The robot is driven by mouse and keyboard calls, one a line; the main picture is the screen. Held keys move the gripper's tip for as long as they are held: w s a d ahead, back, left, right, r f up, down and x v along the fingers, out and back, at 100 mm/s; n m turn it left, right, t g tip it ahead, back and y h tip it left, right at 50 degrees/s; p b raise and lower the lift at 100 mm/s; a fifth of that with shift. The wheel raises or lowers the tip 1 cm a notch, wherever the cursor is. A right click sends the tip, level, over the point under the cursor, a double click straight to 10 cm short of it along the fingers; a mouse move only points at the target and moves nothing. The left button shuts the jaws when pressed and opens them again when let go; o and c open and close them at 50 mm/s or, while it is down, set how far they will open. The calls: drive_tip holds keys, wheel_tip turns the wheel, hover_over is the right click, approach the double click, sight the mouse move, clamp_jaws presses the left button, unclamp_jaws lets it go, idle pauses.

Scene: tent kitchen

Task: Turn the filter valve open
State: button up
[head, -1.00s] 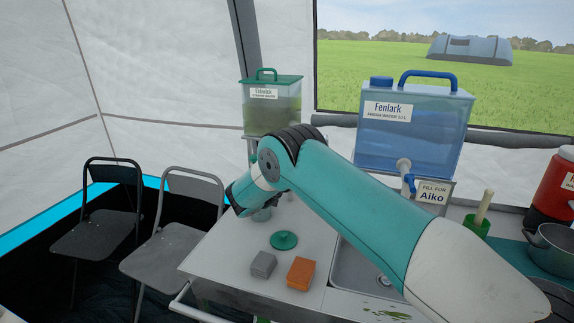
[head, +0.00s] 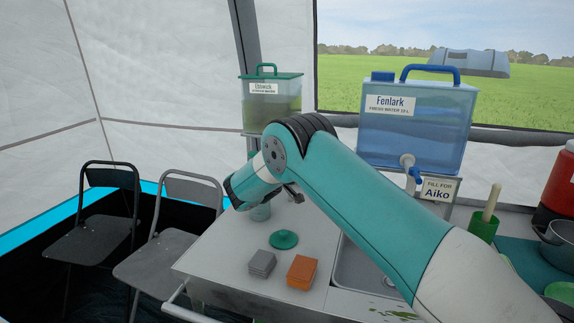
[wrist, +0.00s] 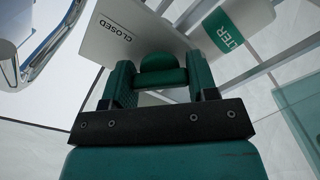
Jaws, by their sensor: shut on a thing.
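The filter valve's green handle (wrist: 160,66) sits between the two fingers of my gripper (wrist: 161,82) in the wrist view. The gripper is shut on it. A grey plate (wrist: 130,32) behind the handle reads CLOSED. A white cylinder with a green band (wrist: 238,25) shows the letters "LTER" beside the plate. No OPEN mark shows, and how far the valve is turned I cannot tell. In the head view my arm hides the valve and most of the gripper, below the green-lidded tank of murky water (head: 270,104).
A translucent cup (head: 261,213) stands by my wrist. A green lid (head: 284,240), a grey box (head: 261,263) and an orange box (head: 302,272) lie on the counter (head: 222,258). The blue Fenlark tank (head: 417,130) stands right of my arm. Two folding chairs (head: 180,240) are at left.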

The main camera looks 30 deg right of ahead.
drive_tip(key=n, duration=0.4)
drive_tip(key=shift+a+n, duration=0.1)
drive_tip(key=shift+n, duration=2.1)
drive_tip(key=o, duration=0.9)
drive_tip(key=shift+o, duration=0.2)
drive_tip(key=b+v, duration=0.5)
drive_tip(key=v, duration=1.2)
drive_tip(key=shift+s+a+r, duration=0.1)
drive_tip(key=shift+s, duration=0.05)
